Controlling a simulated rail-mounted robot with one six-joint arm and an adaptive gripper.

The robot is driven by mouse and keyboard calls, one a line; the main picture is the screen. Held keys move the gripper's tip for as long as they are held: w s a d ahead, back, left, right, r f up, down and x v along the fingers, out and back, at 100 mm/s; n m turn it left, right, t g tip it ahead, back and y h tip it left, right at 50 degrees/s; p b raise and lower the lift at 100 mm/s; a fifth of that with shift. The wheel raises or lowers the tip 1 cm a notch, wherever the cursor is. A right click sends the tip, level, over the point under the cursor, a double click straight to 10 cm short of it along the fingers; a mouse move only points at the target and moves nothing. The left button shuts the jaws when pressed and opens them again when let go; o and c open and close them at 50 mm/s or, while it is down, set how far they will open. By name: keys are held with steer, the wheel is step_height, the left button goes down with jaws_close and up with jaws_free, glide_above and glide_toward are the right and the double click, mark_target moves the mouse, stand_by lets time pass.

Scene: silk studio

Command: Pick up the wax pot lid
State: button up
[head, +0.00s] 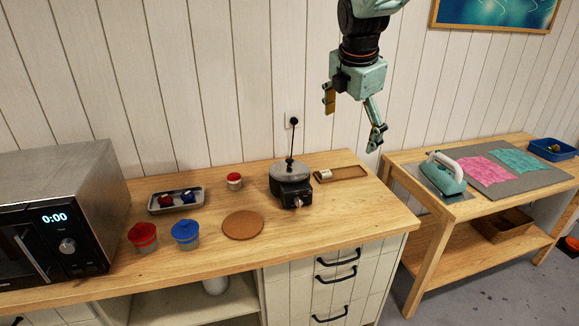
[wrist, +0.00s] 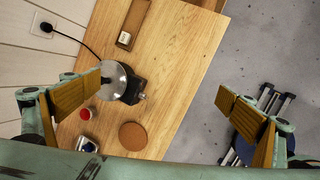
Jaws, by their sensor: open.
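The wax pot (head: 291,190) is a small dark appliance on the wooden counter, with a cord to the wall socket. Its round grey metal lid (head: 289,169) rests on top. In the wrist view the lid (wrist: 114,80) lies below the left finger, whose tip overlaps it in the picture, and the dark pot body (wrist: 134,88) shows beside it. My gripper (head: 352,115) is open and empty, high above the counter and to the right of the pot in the head view. In the wrist view its fingers (wrist: 165,97) are spread wide.
A cork mat (head: 243,224) lies in front of the pot, and a wooden tray (head: 345,172) to its right. A red-lidded jar (head: 143,237), a blue-lidded jar (head: 186,235), a grey tray (head: 174,199) and a microwave (head: 60,220) stand left. An iron (head: 446,175) sits on the right table.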

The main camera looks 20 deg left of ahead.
steer(key=w+a+f+n+p, duration=0.1)
steer(key=w+a+f+n, duration=0.15)
steer(key=a, duration=0.35)
steer(key=w+a+f+n+p, duration=0.2)
steer(key=w+a+n, duration=0.1)
steer(key=a, duration=0.3)
steer(key=n+p, duration=0.2)
steer(key=n, duration=0.3)
glide_toward(289, 160)
steer(key=shift+s+d+r+y, duration=0.15)
steer(key=shift+s+d+r, duration=0.1)
steer(key=shift+r, duration=0.25)
steer(key=shift+s+d+r+y, duration=0.15)
steer(key=shift+s+r, duration=0.1)
steer(key=shift+r, duration=0.25)
steer(key=shift+x, duration=4.3)
steer(key=shift+x, duration=2.6)
steer(key=shift+w+r, duration=0.1)
steer(key=shift+w, duration=0.05)
steer(key=shift+c, duration=0.2)
